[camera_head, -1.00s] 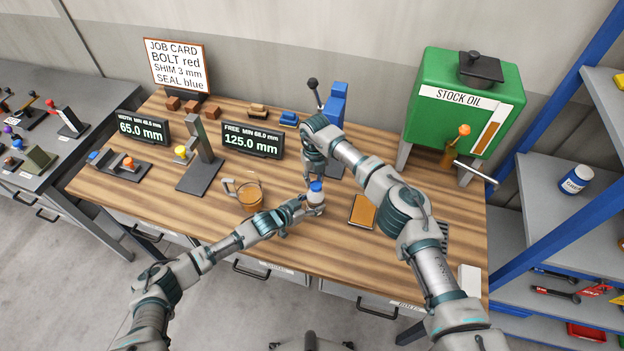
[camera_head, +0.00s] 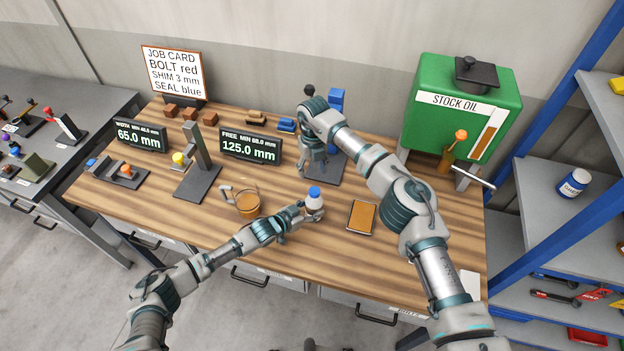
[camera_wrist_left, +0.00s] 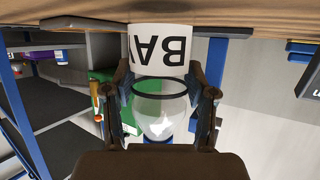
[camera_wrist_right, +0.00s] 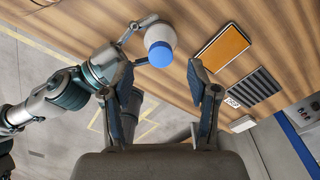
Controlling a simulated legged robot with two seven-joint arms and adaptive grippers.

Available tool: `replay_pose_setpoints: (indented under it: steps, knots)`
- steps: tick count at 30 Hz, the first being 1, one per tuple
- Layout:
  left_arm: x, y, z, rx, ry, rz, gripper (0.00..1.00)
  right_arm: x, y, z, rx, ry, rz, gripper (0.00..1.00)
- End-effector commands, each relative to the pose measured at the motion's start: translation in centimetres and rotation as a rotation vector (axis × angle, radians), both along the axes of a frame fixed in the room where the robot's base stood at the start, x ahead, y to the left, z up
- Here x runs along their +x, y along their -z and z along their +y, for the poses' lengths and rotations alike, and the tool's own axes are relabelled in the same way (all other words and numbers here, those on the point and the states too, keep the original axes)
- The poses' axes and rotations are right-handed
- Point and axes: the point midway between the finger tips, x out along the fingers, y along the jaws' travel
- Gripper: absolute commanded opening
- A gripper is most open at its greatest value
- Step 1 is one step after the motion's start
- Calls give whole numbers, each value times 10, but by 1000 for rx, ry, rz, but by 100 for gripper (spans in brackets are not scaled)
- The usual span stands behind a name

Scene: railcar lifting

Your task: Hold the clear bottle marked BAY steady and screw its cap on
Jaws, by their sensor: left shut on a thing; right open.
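The clear bottle (camera_head: 314,203) stands upright near the middle of the bench with its blue cap (camera_head: 314,192) on top. My left gripper (camera_head: 308,210) is shut around it from the left. In the left wrist view the white BAY label (camera_wrist_left: 160,48) and clear body (camera_wrist_left: 159,110) appear upside down between the fingers. My right gripper (camera_head: 312,172) is above and behind the bottle, open and empty. In the right wrist view the blue cap (camera_wrist_right: 160,54) lies beyond the open fingers (camera_wrist_right: 163,88), apart from them. Whether the cap is fully seated cannot be told.
A mug of amber liquid (camera_head: 247,203) stands left of the bottle. An orange-topped pad (camera_head: 361,217) lies to the right. A blue press (camera_head: 334,120), gauge displays (camera_head: 250,148) and the green oil tank (camera_head: 460,110) stand behind.

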Motion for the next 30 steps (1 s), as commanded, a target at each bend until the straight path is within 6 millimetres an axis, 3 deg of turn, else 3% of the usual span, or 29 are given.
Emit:
replay_pose_setpoints:
  steps: [3,7,19,20,21,23,30]
  knots:
    - [0,1,0,2,-1,1,0,2,-23,-1,1,1,-2,60]
    - [0,1,0,2,-1,1,0,3,-37,-2,1,2,-1,60]
    - [0,1,0,1,0,1,0,3,-44,-2,2,0,2,60]
    - [0,1,0,1,0,1,64,3,-44,-2,2,0,2,60]
    - [0,1,0,1,0,1,74,3,-44,-2,2,0,2,60]
    - [0,1,0,1,0,1,86,3,-44,-1,2,0,2,60]
    - [0,0,0,1,0,1,86,3,-44,-1,1,1,1,60]
